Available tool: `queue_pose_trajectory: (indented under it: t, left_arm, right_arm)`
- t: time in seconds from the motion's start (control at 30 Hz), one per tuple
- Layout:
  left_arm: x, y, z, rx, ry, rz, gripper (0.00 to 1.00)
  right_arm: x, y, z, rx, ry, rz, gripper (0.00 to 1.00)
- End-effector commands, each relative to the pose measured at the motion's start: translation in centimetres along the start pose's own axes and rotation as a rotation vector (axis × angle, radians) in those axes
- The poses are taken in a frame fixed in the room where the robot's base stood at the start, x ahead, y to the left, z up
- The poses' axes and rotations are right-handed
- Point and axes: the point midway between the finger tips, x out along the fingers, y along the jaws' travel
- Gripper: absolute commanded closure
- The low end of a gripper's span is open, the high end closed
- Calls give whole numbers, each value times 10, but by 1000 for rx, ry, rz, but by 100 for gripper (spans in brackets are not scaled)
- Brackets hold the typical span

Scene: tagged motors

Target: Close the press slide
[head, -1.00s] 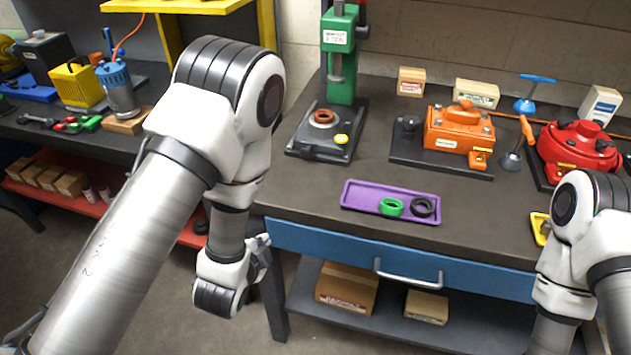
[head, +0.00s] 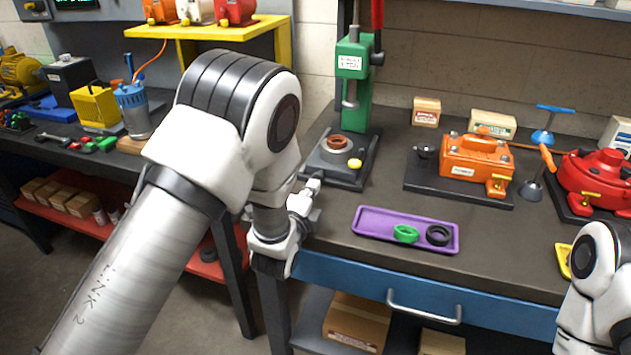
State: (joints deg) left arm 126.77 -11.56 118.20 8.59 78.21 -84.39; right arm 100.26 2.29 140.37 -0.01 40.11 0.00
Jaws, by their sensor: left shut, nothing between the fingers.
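The green press (head: 352,75) stands at the back left of the workbench, with a red handle (head: 377,30) at its top right. Its dark base (head: 340,178) carries a round fixture with a brown-red ring (head: 337,141) and a yellow knob (head: 354,163) at the front right. I cannot tell for sure which part of the base is the slide. My left gripper (head: 314,186) is shut and empty, just in front of the base's left front edge; contact cannot be made out. My right arm (head: 598,285) shows at the lower right, but its gripper is out of view.
An orange motor (head: 476,158) and a red one (head: 597,175) stand further right. A blue drawer (head: 350,285) runs below the bench edge.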

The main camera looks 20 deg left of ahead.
Motion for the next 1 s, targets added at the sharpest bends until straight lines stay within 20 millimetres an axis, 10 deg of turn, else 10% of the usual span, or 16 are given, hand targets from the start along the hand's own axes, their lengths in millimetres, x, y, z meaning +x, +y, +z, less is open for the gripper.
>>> queue_pose_trajectory:
  t: [0.67, 1.0]
  left_arm:
    - [37, 2, 0, -1, 0, -1, 100]
    - [108, -1, -2, -1, 0, -3, 100]
  right_arm:
    - [4, 0, 0, 0, 0, 0, 21]
    - [27, 0, 0, 0, 0, 0, 21]
